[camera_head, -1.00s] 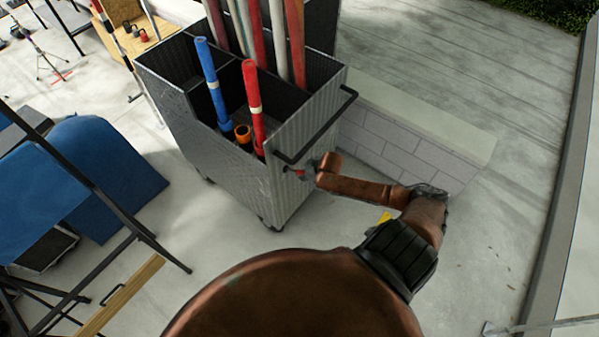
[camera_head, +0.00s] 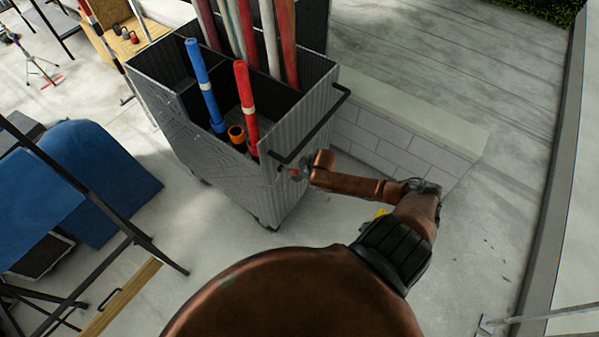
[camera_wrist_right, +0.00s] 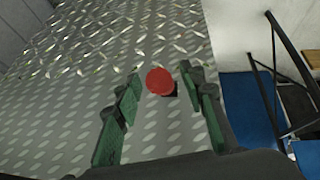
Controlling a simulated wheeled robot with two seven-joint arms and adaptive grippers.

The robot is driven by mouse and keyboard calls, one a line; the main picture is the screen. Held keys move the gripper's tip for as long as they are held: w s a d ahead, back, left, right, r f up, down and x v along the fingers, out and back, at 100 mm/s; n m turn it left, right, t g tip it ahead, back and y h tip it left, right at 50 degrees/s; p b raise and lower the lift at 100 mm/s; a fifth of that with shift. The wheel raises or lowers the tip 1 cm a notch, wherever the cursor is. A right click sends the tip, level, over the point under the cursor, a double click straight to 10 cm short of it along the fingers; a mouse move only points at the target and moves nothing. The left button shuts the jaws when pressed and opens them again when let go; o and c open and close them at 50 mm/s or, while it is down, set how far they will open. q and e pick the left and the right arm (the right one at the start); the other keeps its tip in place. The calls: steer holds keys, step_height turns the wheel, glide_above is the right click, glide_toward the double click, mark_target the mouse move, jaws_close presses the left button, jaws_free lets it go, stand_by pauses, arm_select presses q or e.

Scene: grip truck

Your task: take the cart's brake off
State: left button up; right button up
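The cart (camera_head: 205,130) is a grey metal box on casters with a black handle bar (camera_head: 318,125) on its right-hand end. A round red knob (camera_wrist_right: 159,81) sits on the cart's patterned metal wall; I take it to be the brake control. My right gripper (camera_wrist_right: 160,77) is open, with one green finger on each side of the knob. Whether either finger touches it I cannot tell. In the head view my right arm reaches the cart end just below the handle, and the gripper there is small and partly hidden. My left gripper is out of view.
Blue and red tubes (camera_head: 246,105) and several long poles stand in the cart. A low block wall (camera_head: 400,140) runs behind it on the right. Blue covers (camera_head: 95,165) and a black metal frame (camera_head: 130,215) stand at left. Concrete floor between is clear.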

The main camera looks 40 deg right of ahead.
steer(key=v, duration=1.2)
steer(key=shift+d+f, duration=0.1)
steer(key=s+d+f+m+h+b, duration=0.1)
steer(key=s+d+f+b, duration=0.15)
steer(key=f, duration=0.75)
steer(key=s+d+f+m+b, duration=0.1)
steer(key=s+d+f+b, duration=0.2)
steer(key=f, duration=0.7)
steer(key=s+f+m+g+b, duration=0.15)
steer(key=s+f, duration=0.25)
steer(key=f, duration=0.4)
steer(key=s+f+b, duration=0.2)
steer(key=s+f, duration=0.1)
steer(key=f, duration=0.5)
steer(key=s+a+f+g+b, duration=0.15)
steer(key=s+a+f, duration=0.25)
steer(key=s+f, duration=0.45)
steer(key=s+a+f+b, duration=0.2)
steer(key=s+a+f, duration=0.3)
steer(key=s+f, duration=0.3)
steer(key=s+a+f+n+g+y+b, duration=0.1)
steer(key=s+a+f+g+b, duration=0.1)
steer(key=s+a+f, duration=0.8)
steer(key=s+a, duration=0.1)
steer(key=a, duration=0.2)
steer(key=shift+s+b, duration=0.25)
steer(key=shift+b, duration=0.05)
